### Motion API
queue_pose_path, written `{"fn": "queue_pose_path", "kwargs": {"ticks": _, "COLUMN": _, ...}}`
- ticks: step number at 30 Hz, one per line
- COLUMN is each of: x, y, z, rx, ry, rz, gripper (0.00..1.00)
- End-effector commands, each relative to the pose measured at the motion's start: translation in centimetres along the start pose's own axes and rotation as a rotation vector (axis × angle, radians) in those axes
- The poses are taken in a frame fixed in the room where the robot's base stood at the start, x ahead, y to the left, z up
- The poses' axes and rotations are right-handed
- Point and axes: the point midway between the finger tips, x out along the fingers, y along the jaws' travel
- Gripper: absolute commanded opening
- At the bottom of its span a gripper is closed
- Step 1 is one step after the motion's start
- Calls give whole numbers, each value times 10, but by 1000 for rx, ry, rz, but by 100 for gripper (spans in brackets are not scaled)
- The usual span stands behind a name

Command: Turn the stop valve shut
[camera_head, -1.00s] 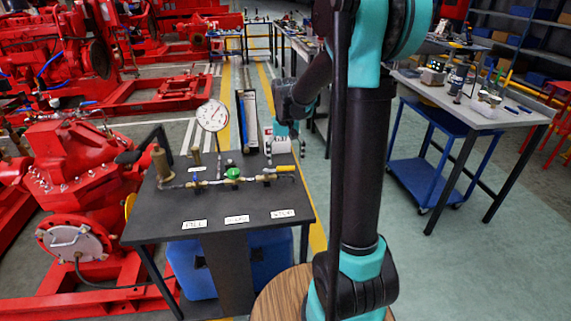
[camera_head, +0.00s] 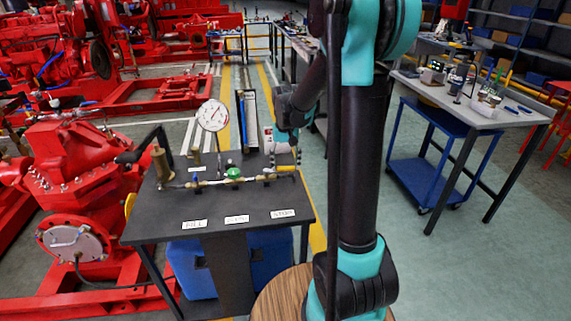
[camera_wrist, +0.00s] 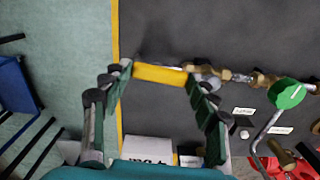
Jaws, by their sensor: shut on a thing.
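The stop valve's yellow lever handle (camera_head: 287,168) sits at the right end of the brass pipe run on the dark bench, above the STOP label (camera_head: 283,213). In the wrist view the yellow handle (camera_wrist: 160,73) lies across between my fingertips, in line with the pipe. My gripper (camera_wrist: 159,78) is shut on it, with one fingertip at each end. In the head view my gripper (camera_head: 287,155) comes down behind the handle, and its fingers are small and hard to make out.
A green valve knob (camera_head: 233,173) is left of the stop valve on the same pipe, also visible in the wrist view (camera_wrist: 287,93). A round gauge (camera_head: 212,115) stands behind the pipe. Red pump machinery (camera_head: 75,165) is at the left. Open floor lies right of the bench.

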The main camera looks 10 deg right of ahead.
Motion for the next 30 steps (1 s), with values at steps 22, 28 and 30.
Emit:
{"fn": "queue_pose_path", "kwargs": {"ticks": 22, "x": 0, "y": -2, "z": 16, "rx": 217, "ry": 0, "rz": 0, "gripper": 7}}
{"fn": "queue_pose_path", "kwargs": {"ticks": 28, "x": 0, "y": -6, "z": 28, "rx": 401, "ry": 0, "rz": 0, "gripper": 7}}
{"fn": "queue_pose_path", "kwargs": {"ticks": 30, "x": 0, "y": -8, "z": 32, "rx": 468, "ry": 0, "rz": 0, "gripper": 7}}
